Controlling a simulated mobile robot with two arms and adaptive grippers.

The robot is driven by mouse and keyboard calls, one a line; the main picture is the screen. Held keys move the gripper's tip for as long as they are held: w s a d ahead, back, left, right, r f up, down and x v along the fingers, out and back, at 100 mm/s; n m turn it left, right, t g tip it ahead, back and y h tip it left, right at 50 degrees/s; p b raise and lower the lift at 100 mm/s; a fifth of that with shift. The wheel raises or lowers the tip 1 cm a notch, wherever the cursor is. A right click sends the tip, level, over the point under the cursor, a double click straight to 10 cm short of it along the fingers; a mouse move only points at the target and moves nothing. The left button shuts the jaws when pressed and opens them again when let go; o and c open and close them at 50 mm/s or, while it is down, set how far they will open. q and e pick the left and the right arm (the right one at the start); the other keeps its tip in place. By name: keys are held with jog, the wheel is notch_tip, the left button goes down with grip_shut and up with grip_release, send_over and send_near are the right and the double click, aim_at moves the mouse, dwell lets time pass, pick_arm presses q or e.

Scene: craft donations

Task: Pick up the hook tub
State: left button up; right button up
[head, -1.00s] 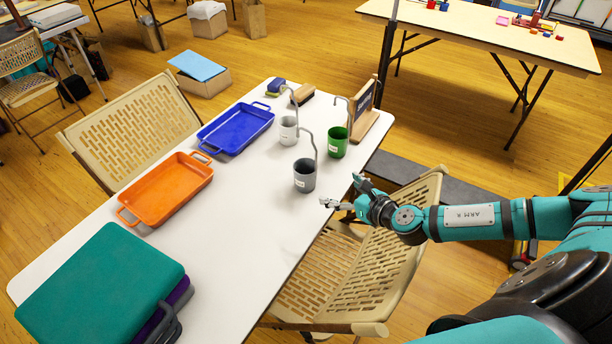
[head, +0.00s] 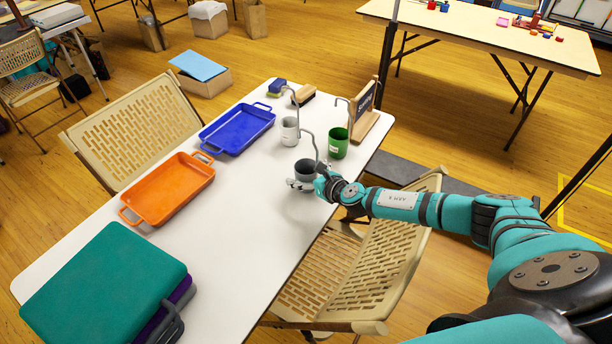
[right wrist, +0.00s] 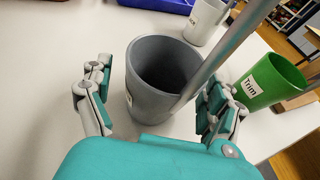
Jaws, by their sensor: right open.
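A dark grey tub (head: 305,170) with a tall bent metal rod stands upright on the white table (head: 237,218). It also shows in the right wrist view (right wrist: 152,95), its open top dark inside. My right gripper (head: 311,180) is open at this tub, with one finger on each side of it in the right wrist view (right wrist: 155,105). A light grey tub (head: 289,131) and a green tub (head: 338,144) stand behind it, each with a rod. The green tub's label reads "Trim" in the right wrist view; I cannot read the grey tubs' labels. My left gripper is out of view.
A blue tray (head: 237,145) and an orange tray (head: 180,172) lie along the table's left side. A teal case (head: 103,275) lies at the near end. A brush (head: 303,95) and a small wooden-framed sign (head: 366,112) stand at the far end. The near-right tabletop is clear.

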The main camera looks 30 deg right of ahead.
jog(key=shift+w+a+f, duration=0.1)
jog(key=shift+w+f, duration=0.1)
jog(key=shift+w, duration=0.15)
jog(key=shift+r, duration=0.1)
jog(key=shift+c, duration=0.2)
jog(key=c, duration=1.3)
jog(key=shift+c, duration=0.2)
